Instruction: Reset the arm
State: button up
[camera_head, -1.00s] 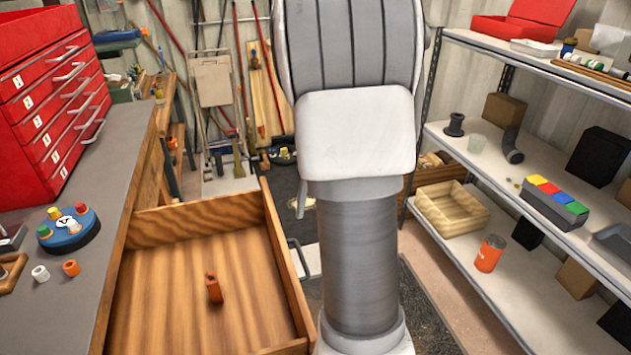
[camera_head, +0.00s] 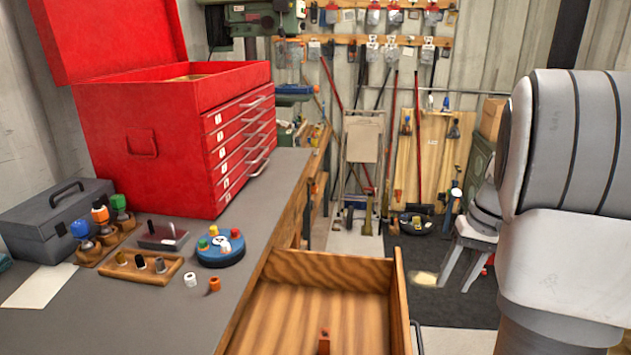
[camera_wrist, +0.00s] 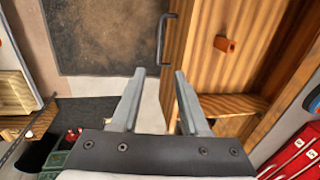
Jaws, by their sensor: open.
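My arm (camera_head: 565,180) stands at the right of the head view; its gripper is out of that view. In the wrist view my gripper (camera_wrist: 158,82) is open and empty, with both grey fingers apart over the floor beside the open wooden drawer (camera_wrist: 180,60). The drawer also shows in the head view (camera_head: 330,270), pulled out from the workbench. A small orange-brown piece (camera_head: 324,341) lies in the drawer, and it also shows in the wrist view (camera_wrist: 224,44), clear of the fingers.
A red tool chest (camera_head: 150,135) with its lid up stands on the grey bench (camera_head: 240,275). A blue round base (camera_head: 220,252) with coloured pegs, a wooden peg holder (camera_head: 140,268) and a grey toolbox (camera_head: 55,215) are on the bench. Dark matting (camera_head: 440,275) covers floor beyond the drawer.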

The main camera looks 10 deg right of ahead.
jog(key=s+a+r+n+t+p, duration=0.1)
jog(key=s+a+r+p, duration=0.1)
jog(key=s+a+r, duration=0.2)
jog(key=s+a+r+n+t+h+p, duration=0.1)
jog(key=s+a+r, duration=0.4)
jog(key=a, duration=0.5)
jog(key=s+a+r+n+t+h+p, duration=0.1)
jog(key=s+a+r+t+p, duration=0.1)
jog(key=s+a+r+p, duration=0.3)
jog(key=a+r, duration=0.1)
jog(key=a, duration=0.2)
jog(key=shift+r+n+t, duration=0.3)
jog(key=shift+n+t, duration=0.1)
jog(key=shift+d, duration=0.1)
